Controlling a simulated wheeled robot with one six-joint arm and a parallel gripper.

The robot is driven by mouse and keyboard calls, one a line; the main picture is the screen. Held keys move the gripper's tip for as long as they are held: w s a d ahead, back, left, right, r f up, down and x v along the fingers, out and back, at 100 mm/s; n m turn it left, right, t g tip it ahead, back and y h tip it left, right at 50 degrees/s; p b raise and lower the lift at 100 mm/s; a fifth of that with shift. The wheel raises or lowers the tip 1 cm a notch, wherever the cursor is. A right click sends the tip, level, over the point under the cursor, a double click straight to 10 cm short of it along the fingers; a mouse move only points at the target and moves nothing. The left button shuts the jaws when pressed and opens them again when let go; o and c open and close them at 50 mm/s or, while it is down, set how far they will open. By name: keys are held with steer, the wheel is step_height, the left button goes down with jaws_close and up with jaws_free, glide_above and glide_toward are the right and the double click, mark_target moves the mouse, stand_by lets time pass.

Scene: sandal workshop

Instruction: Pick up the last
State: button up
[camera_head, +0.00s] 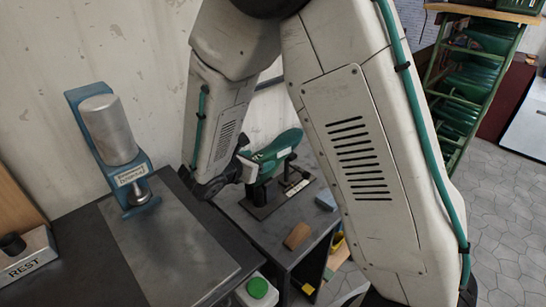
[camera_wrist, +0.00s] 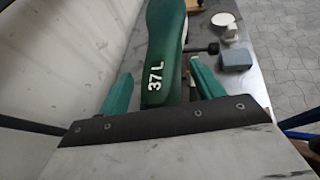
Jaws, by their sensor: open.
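The green last (camera_head: 277,147), marked 37 L, sits on a dark stand (camera_head: 262,208) on the lower bench. It also shows in the wrist view (camera_wrist: 165,45), running up from the gripper. My gripper (camera_head: 243,168) is at the near end of the last in the head view. In the wrist view my gripper (camera_wrist: 159,72) is open, with one green finger on each side of the last. Gaps show between the fingers and the last. The base of the last is hidden in the wrist view.
A blue press (camera_head: 130,180) stands on the bench at left, beside a REST block (camera_head: 30,262). A brown block (camera_head: 297,236) and a blue-grey block (camera_wrist: 236,60) lie near the stand. A green-capped bottle (camera_head: 257,288) is in front. A green rack (camera_head: 463,85) stands at right.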

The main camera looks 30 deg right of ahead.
steer(key=shift+c, duration=0.4)
steer(key=c, duration=1)
steer(key=shift+c, duration=0.5)
